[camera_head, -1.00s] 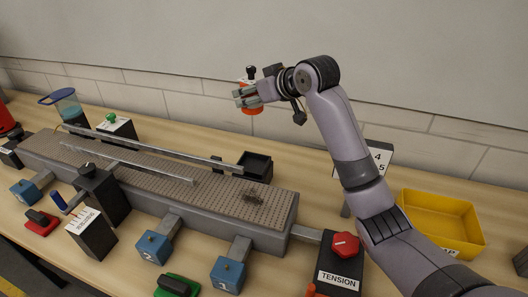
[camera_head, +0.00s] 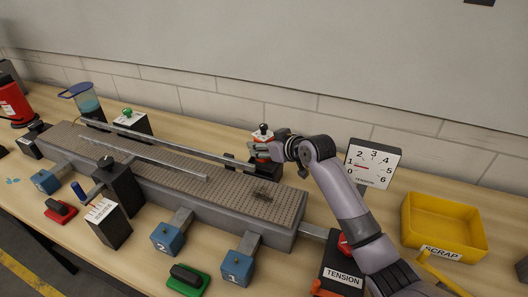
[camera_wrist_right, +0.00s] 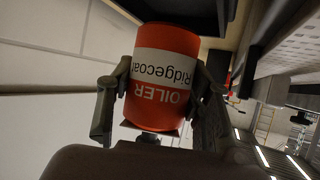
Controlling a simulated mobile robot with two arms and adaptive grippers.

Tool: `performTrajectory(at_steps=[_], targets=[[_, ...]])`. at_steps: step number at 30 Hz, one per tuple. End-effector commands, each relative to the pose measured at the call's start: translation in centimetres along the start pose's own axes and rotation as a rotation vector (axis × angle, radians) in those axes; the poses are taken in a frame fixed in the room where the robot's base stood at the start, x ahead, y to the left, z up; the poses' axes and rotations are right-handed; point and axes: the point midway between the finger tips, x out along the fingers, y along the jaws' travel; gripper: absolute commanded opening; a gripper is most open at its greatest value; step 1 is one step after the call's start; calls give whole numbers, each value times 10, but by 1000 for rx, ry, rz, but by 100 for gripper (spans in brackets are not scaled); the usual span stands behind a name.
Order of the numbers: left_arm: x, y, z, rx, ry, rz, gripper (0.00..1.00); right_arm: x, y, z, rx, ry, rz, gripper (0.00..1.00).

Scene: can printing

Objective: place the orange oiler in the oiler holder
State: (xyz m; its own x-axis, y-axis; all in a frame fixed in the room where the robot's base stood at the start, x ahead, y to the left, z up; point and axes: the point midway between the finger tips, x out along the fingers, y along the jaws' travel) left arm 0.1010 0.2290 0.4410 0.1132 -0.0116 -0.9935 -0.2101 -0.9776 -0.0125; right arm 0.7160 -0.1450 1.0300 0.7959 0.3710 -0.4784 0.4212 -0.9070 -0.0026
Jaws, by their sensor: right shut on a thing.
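The orange oiler (camera_head: 263,137), with a black cap on top, is in my right gripper (camera_head: 262,149) behind the conveyor. A dark box-like shape (camera_wrist_right: 185,12), likely the holder, lies just past the oiler's bottom end. Whether they touch is unclear. My left gripper is out of view.
The conveyor (camera_head: 215,183) with its metal rails runs in front of the oiler. The tension gauge (camera_head: 372,163) and yellow scrap bin (camera_head: 445,226) stand at the right. The wall (camera_head: 300,105) is close behind.

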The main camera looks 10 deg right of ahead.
Motion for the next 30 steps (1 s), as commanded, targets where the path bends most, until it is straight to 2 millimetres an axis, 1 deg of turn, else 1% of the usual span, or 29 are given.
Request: performTrajectory(at_steps=[1, 3, 6, 10, 16, 17, 21, 30], targets=[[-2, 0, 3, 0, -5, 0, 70, 4, 0, 8, 2, -4, -1, 8], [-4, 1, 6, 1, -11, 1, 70, 9, 0, 17, 3, -3, -1, 8], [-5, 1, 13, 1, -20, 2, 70, 13, 0, 24, 1, 0, 0, 8], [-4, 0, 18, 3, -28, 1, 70, 14, 0, 26, 0, 2, 0, 8], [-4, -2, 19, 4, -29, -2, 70, 15, 0, 27, 0, 1, 0, 8], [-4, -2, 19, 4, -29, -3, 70, 15, 0, 29, 0, -2, 0, 47], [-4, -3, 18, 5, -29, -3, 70, 15, 0, 28, 0, -2, 0, 55], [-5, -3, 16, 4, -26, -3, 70, 14, 0, 26, 0, -2, 0, 55]])
